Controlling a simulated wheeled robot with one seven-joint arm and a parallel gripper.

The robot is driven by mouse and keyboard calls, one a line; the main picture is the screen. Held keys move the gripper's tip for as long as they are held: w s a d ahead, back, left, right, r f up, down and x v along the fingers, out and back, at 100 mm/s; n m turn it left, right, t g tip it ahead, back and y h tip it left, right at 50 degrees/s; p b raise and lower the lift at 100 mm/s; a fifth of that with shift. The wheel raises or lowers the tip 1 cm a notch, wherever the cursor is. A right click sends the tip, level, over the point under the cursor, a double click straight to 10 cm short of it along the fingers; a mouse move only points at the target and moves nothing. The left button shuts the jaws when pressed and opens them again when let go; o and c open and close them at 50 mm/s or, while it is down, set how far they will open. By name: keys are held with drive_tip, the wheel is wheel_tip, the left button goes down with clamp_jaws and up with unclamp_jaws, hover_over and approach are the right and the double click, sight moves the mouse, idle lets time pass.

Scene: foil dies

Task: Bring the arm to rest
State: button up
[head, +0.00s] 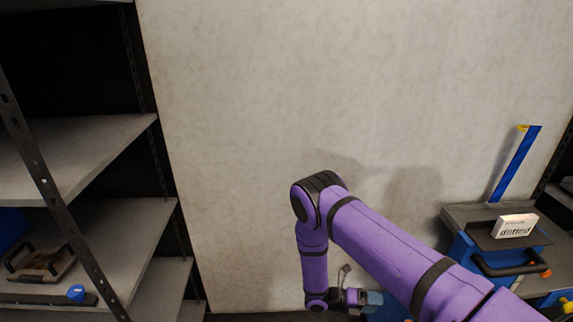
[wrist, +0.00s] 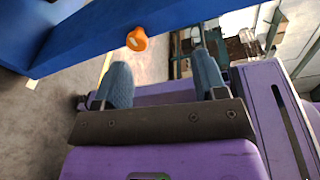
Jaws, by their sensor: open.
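My purple arm reaches in from the lower right of the head view, bends at a dark elbow and drops down to the wrist. My gripper (head: 373,299) is low at the bottom edge, partly hidden behind my own arm. In the wrist view my gripper (wrist: 163,68) shows two blue-grey padded fingers spread apart, with nothing between them. An orange knob (wrist: 137,39) on a blue frame (wrist: 180,15) appears beyond the fingers; I cannot tell how far off it is.
At right is a blue machine (head: 460,247) with a black handle (head: 510,266) and a white labelled box (head: 514,226). A bare wall (head: 270,90) fills the middle.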

drive_tip(key=w+a+r+m+g+y, duration=0.1)
drive_tip(key=w+r+m+y, duration=0.3)
drive_tip(key=r, duration=0.6)
drive_tip(key=w+a+r+m+g+y, duration=0.15)
drive_tip(key=r+m, duration=0.35)
drive_tip(key=r, duration=0.6)
wheel_tip(320, 180, up, 18)
drive_tip(key=s+d+m+y, duration=0.3)
drive_tip(key=m+y, duration=0.1)
drive_tip(key=m, duration=0.4)
drive_tip(key=s+d+r+m+t+y, duration=0.2)
drive_tip(key=s+r+m+t+y, duration=0.5)
drive_tip(key=s+r+m, duration=0.8)
drive_tip(key=s+r+t, duration=0.2)
drive_tip(key=s+r, duration=0.6)
drive_tip(key=s, duration=0.2)
drive_tip(key=shift+s+t, duration=0.2)
drive_tip(key=shift+t, duration=0.15)
